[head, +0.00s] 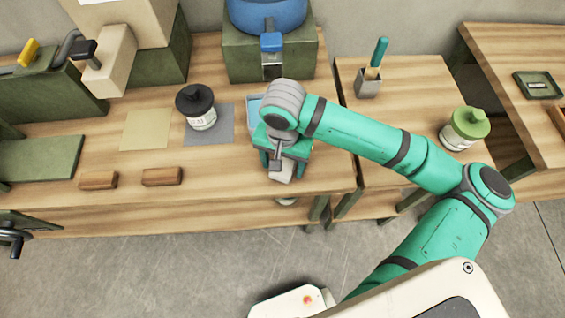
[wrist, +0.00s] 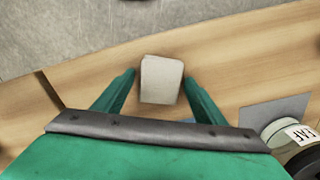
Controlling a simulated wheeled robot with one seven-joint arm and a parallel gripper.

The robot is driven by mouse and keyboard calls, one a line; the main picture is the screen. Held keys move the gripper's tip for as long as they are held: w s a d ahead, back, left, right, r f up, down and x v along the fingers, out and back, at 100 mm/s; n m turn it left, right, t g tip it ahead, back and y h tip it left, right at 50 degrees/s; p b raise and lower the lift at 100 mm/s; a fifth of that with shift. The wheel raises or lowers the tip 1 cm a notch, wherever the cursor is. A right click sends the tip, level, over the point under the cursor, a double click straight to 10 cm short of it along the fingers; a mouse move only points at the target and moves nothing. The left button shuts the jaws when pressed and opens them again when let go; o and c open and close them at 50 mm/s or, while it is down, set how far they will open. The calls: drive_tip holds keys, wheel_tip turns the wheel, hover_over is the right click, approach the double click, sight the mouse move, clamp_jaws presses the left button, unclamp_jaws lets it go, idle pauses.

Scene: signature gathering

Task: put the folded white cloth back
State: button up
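The folded white cloth (wrist: 161,79) is a small pale block on the wooden bench top in the wrist view, between the two fingertips. In the head view the cloth (head: 281,175) shows just below my gripper (head: 284,163), near the bench's front edge, partly hidden by it. My gripper is open, with a finger on each side of the cloth and a visible gap on both sides. It points down from above; how far the fingertips are above the bench is hard to tell. A light blue tray (head: 254,104) is partly hidden behind my arm.
A black-lidded jar (head: 201,117) stands on a grey mat (head: 222,132), left of my gripper. Two wooden blocks (head: 98,180) (head: 162,177) lie near the front edge. A blue vessel on a green stand (head: 240,62) is behind. A green-lidded jar (head: 463,135) stands on the right table.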

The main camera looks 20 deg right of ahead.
wheel_tip(320, 180, up, 12)
drive_tip(key=shift+r, duration=0.15)
idle(0.6)
idle(0.4)
